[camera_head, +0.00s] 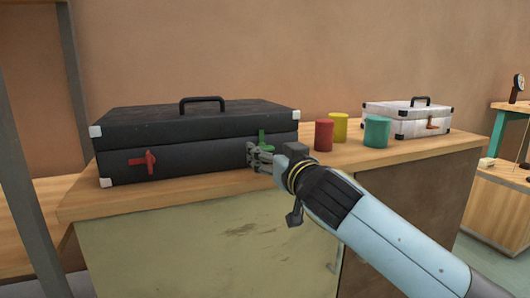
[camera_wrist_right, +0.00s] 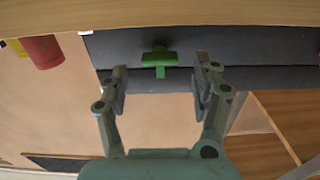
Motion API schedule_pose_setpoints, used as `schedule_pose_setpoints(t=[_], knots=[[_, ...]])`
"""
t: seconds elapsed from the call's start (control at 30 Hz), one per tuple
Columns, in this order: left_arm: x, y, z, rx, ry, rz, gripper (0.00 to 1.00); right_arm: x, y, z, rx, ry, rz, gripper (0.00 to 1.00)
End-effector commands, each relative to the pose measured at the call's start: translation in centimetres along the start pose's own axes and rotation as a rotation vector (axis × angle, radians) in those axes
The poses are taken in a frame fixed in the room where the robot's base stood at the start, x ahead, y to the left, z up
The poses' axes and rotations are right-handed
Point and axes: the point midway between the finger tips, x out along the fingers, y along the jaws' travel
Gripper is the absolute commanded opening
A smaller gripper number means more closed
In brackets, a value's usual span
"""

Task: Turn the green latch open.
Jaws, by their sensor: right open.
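The green latch (camera_head: 264,138) is on the front of the closed black case (camera_head: 200,126), near its right end. In the right wrist view the latch (camera_wrist_right: 158,58) shows as a crossbar with a short stem over the seam of the case. My right gripper (camera_head: 257,157) is at the case front, just below the latch, and partly hides it in the head view. Its fingers (camera_wrist_right: 162,80) are open, one to each side of the latch in the wrist view. I cannot tell whether they touch it. My left gripper is out of view.
A red latch (camera_head: 142,161) is on the left of the case front. Red (camera_head: 324,135), yellow (camera_head: 340,127) and teal (camera_head: 377,132) cups stand right of the case. A white case (camera_head: 408,118) stands farther right. Bare wooden top (camera_head: 180,192) runs along the front.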

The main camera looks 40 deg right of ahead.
Motion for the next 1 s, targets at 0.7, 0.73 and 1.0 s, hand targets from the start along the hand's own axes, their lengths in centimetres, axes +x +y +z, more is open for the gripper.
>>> schedule_pose_setpoints(t=[0.7, 0.73, 1.0], knots=[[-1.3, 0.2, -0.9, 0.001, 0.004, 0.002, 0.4, 3.2, 0.0, 0.1, 0.0, -0.001, -0.001, 0.46], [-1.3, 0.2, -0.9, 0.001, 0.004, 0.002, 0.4, 3.2, 0.0, 0.1, 0.0, -0.001, -0.001, 0.42], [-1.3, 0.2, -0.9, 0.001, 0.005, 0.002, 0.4, 3.2, 0.0, 0.1, 0.0, -0.001, -0.001, 0.1]])
